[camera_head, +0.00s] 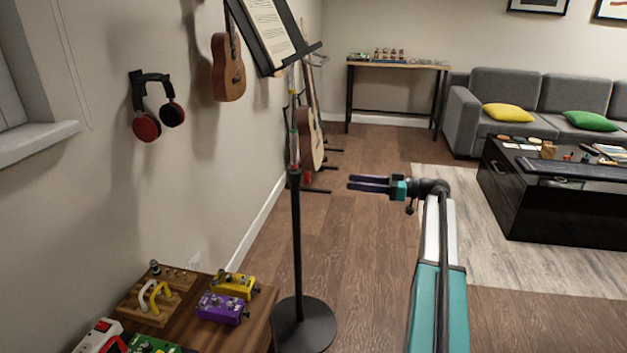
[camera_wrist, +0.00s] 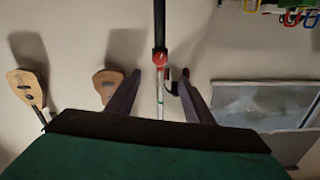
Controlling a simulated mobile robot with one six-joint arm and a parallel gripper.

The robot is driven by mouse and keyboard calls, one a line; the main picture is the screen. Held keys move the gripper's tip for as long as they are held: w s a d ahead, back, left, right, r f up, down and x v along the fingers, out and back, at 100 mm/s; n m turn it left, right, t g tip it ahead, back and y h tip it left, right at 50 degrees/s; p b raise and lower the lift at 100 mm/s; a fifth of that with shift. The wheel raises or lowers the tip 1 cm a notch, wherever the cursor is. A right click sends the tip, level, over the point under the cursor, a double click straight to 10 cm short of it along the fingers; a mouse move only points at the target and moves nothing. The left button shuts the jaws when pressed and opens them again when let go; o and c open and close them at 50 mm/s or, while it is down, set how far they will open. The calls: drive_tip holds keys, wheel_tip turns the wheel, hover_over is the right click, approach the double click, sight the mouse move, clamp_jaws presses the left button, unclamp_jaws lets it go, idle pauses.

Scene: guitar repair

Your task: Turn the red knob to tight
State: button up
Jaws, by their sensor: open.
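The black music stand (camera_head: 297,240) stands upright at the middle left, with a sheet of paper on its tilted desk. The red knob (camera_wrist: 160,59) is on the stand's pole in the wrist view, where the thick black tube meets the thin silver one. In the head view that joint is small, and the knob is hard to make out. My gripper (camera_head: 349,183) is open and empty, to the right of the pole and pointing left at it. In the wrist view its two fingers (camera_wrist: 160,80) frame the pole from either side, with the knob between them in the picture; neither appears to touch it.
A wooden side table with a purple pedal (camera_head: 222,308) and a yellow pedal (camera_head: 236,286) is at the lower left. Headphones (camera_head: 146,127) and a guitar (camera_head: 228,68) hang on the wall. A black coffee table (camera_head: 550,205) is at right. The floor around my gripper is clear.

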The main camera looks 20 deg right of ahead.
sight(310, 177)
drive_tip(key=shift+a, duration=0.15)
drive_tip(key=b+x, duration=0.1)
drive_tip(key=x, duration=1.3)
drive_tip(key=shift+f, duration=0.1)
drive_tip(key=c, duration=0.9)
drive_tip(key=shift+d, duration=0.45)
drive_tip(key=shift+c, duration=0.8)
drive_tip(key=shift+a, duration=0.35)
